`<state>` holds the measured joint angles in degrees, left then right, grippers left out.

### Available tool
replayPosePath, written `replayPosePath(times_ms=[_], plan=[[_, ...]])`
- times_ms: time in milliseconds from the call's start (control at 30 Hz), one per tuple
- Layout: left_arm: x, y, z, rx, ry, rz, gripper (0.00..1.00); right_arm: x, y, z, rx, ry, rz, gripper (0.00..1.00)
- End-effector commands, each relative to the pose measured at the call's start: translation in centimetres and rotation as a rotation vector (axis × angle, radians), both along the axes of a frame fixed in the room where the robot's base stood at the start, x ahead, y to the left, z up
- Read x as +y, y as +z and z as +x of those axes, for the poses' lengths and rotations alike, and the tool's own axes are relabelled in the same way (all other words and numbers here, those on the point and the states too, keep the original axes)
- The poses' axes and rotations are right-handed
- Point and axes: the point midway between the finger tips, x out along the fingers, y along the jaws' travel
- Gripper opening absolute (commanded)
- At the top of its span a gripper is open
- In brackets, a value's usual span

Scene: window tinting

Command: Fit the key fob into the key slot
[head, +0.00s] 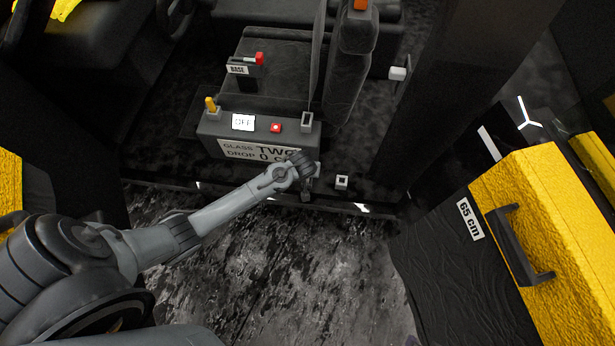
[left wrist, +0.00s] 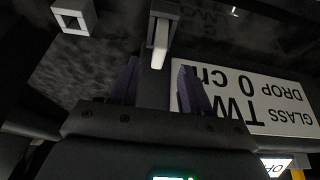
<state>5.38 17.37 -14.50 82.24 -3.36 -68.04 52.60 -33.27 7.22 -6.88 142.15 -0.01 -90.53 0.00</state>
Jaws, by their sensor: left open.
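My left gripper (head: 306,186) is at the right front corner of the dark console (head: 210,125). In the left wrist view the two dark fingers of my left gripper (left wrist: 158,68) stand apart. A pale bar under a grey bracket (left wrist: 160,35) shows between and just beyond the fingertips; it may be the key fob, but I cannot be sure. No finger visibly closes on it. A grey frame with a dark opening (head: 307,121) stands on the console's right end. A small white square socket with a dark hole (head: 341,182) is right of my gripper; it also shows in the left wrist view (left wrist: 72,16). I cannot tell which is the key slot.
The console carries a yellow lever (head: 210,104), an OFF display (head: 243,122), a red button (head: 276,127) and a GLASS DROP sign (head: 240,150). A seat (head: 345,80) stands behind. A yellow panel with a handle (head: 545,200) fills the right. The floor in front (head: 290,270) is clear.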

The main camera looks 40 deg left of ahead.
Motion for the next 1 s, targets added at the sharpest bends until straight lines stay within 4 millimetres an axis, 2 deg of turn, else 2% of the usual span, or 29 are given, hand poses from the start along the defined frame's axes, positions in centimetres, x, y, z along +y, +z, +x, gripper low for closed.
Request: replayPosePath(times_ms=[167,533,900,1000], plan=[[0.2,-0.9,0.3,-0.001,0.000,0.001,0.47,0.1,-0.7,0.0,0.000,-0.002,0.004,0.43],[0.9,-4.8,1.7,0.000,-0.001,0.002,0.47,0.2,-3.9,0.0,0.000,-0.006,0.009,0.43],[1.0,-5.2,1.9,-0.001,-0.001,0.001,0.47,0.2,-4.0,0.0,0.000,-0.006,0.008,0.43],[1.0,-5.2,1.9,-0.001,-0.001,0.001,0.32,0.2,-4.0,0.0,0.001,-0.004,0.007,0.43]])
